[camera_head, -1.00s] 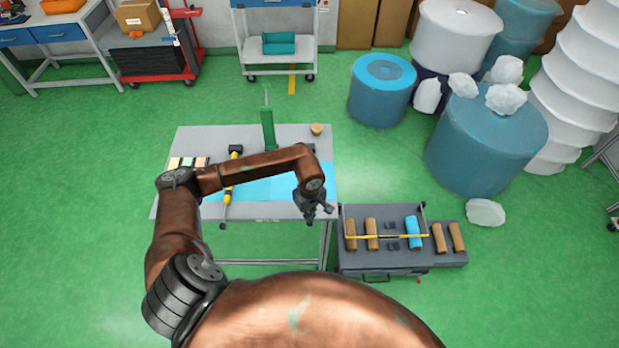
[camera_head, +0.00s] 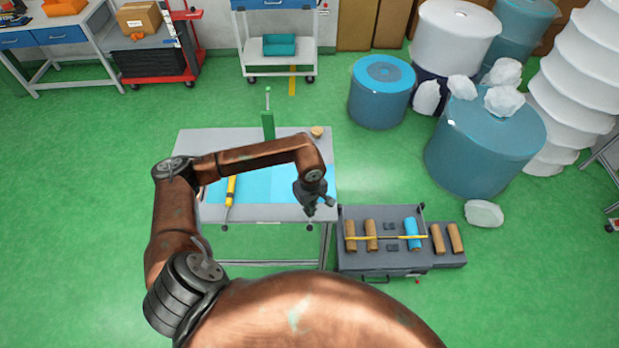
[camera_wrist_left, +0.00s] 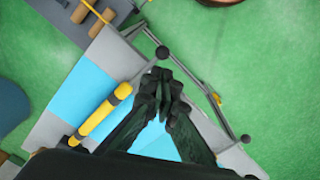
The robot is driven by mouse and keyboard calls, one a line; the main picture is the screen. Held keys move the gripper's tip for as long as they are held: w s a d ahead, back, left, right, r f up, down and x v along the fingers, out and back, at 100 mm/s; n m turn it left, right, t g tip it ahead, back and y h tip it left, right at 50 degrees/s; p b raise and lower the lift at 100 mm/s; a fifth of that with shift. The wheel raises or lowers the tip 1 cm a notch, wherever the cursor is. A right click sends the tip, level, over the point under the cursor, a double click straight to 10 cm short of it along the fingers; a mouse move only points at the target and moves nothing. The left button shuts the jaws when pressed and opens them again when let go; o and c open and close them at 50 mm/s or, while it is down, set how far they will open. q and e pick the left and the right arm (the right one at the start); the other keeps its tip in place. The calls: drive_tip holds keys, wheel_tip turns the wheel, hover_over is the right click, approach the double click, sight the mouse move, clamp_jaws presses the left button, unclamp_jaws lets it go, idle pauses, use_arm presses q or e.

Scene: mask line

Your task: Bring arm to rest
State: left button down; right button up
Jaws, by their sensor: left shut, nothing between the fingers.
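My left gripper (camera_head: 313,203) hangs over the front right corner area of the grey work table (camera_head: 320,144) in the head view, apart from its top. Its fingers are shut with nothing between them, and they also show in the left wrist view (camera_wrist_left: 163,90). My left arm bends from the lower left up across the table, hiding part of its left side. My right gripper is in neither view.
A yellow-handled tool (camera_head: 231,190) and blue sheets (camera_head: 258,185) lie on the table. A green upright tool (camera_head: 268,124) stands at its back edge. A grey cart (camera_head: 390,262) with brown and blue rolls stands close on the right. Large blue rolls (camera_head: 485,145) stand farther right.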

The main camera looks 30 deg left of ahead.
use_arm(q)
drive_tip(key=shift+r, duration=0.65)
